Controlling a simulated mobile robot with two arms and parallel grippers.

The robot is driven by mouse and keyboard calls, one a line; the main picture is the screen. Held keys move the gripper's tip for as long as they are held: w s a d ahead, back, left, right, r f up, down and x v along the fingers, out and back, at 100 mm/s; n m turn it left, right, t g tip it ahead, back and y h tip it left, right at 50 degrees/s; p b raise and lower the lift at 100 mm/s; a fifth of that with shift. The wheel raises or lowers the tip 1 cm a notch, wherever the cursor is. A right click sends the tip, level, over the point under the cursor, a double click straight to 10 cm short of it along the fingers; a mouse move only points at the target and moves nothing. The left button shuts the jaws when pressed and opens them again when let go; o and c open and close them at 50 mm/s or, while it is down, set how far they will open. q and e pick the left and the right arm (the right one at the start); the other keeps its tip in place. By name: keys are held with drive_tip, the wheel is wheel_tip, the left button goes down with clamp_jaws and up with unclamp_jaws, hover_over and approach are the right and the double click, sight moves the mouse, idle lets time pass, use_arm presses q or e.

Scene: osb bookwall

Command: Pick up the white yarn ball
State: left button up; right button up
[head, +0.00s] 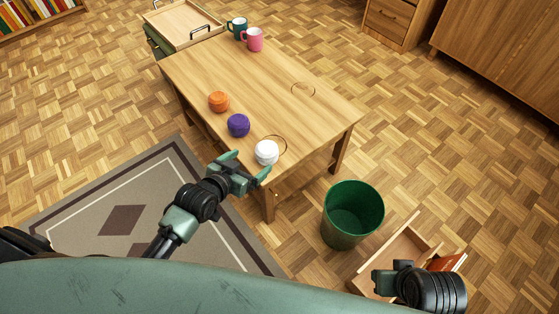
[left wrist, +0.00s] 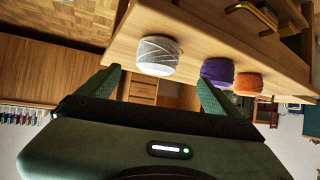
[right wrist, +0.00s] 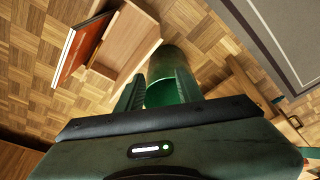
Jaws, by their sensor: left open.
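The white yarn ball (head: 266,152) sits near the front corner of the wooden table (head: 265,75). My left gripper (head: 247,166) is open at the table's front edge, close to the ball on its near side. In the left wrist view the white ball (left wrist: 157,55) lies ahead, between and beyond the two open fingers (left wrist: 157,85); no grip on it shows. My right gripper (head: 385,276) is at the lower right, over the wooden crate. In the right wrist view its fingers (right wrist: 160,95) stand apart with nothing held between them.
A purple yarn ball (head: 238,125) and an orange one (head: 218,102) sit in line beyond the white one. A green bin (head: 352,215) stands on the floor.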

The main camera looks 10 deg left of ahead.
sight(262, 154)
use_arm(q)
drive_tip(key=shift+w+d+f+b, duration=0.1)
drive_tip(key=shift+w+d+b, duration=0.15)
drive_tip(key=shift+w, duration=0.35)
drive_tip(key=shift+w+d+b, duration=0.15)
drive_tip(key=shift+w+d, duration=0.15)
drive_tip(key=shift+w, duration=0.25)
drive_tip(key=shift+w+f, duration=0.15)
drive_tip(key=shift+w, duration=0.05)
drive_tip(key=b+x, duration=0.2)
drive_tip(key=x, duration=0.1)
drive_tip(key=shift+d+f, duration=0.1)
drive_tip(key=shift+f, duration=0.35)
drive_tip(key=shift+x, duration=0.8)
drive_tip(key=shift+r, duration=0.15)
drive_tip(key=c, duration=1.5)
use_arm(e)
drive_tip(key=shift+w+a+r+t, duration=0.2)
drive_tip(key=shift+w+r+t, duration=0.6)
drive_tip(key=shift+w+r, duration=0.1)
use_arm(q)
drive_tip(key=shift+o, duration=0.2)
